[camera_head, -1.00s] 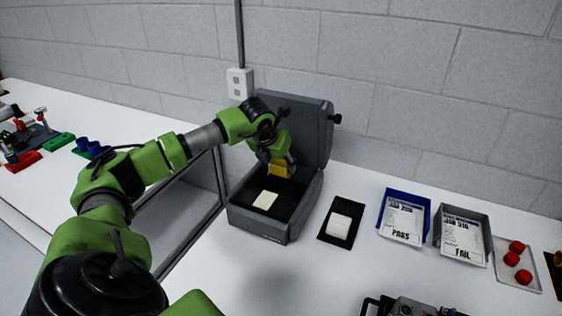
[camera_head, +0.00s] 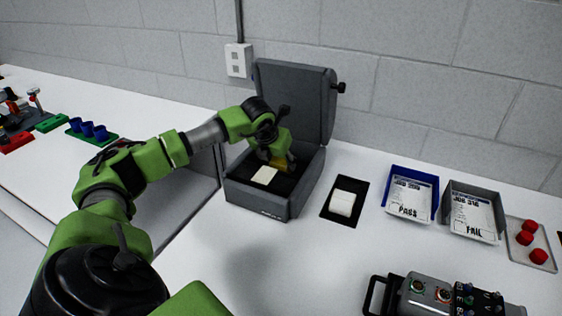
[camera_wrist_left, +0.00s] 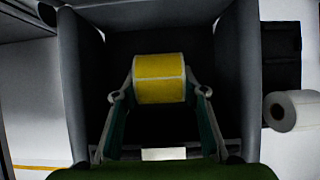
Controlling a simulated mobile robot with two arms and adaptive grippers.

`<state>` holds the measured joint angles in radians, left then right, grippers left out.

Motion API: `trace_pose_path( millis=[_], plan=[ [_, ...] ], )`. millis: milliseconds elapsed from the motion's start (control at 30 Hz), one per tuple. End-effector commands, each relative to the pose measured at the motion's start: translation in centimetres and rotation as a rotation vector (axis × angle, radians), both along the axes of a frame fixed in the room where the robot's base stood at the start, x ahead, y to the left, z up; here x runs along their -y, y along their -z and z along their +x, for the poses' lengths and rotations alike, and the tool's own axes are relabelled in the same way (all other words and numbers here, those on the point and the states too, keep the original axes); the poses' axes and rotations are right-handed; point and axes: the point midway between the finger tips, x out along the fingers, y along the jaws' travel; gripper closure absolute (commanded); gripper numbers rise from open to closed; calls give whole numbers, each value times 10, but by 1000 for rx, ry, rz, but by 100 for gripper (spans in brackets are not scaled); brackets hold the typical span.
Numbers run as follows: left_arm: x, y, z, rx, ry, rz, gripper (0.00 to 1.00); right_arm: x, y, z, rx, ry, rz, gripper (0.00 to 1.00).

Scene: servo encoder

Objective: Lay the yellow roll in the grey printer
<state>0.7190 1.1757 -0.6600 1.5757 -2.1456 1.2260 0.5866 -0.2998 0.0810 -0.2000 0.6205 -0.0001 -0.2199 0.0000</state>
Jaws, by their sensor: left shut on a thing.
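The grey printer (camera_head: 258,207) stands on the white table against the wall with its lid (camera_head: 300,98) raised. Its dark bay holds a pale label piece (camera_head: 264,175) near the front. My left gripper (camera_head: 283,161) reaches down into the bay and is shut on the yellow roll (camera_head: 277,163), which is mostly hidden by the gripper in the head view. In the left wrist view the yellow roll (camera_wrist_left: 159,79) sits crosswise between the two fingertips, inside the printer's walls. Whether it touches the bay floor I cannot tell. My right gripper is not in view.
A white roll (camera_head: 342,203) lies on a black mat right of the printer. A control box (camera_head: 440,293) is at the front.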

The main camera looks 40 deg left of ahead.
Motion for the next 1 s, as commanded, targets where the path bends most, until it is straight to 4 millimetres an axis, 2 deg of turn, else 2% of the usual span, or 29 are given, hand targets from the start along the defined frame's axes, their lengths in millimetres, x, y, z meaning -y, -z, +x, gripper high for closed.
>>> trace_pose_path(
  millis=[967, 1000],
  plan=[
    [0, -1, 0, 1, 0, 0, 84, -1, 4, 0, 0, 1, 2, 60],
    [0, -1, 0, 1, 0, 0, 50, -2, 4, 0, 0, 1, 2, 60]
  ],
)
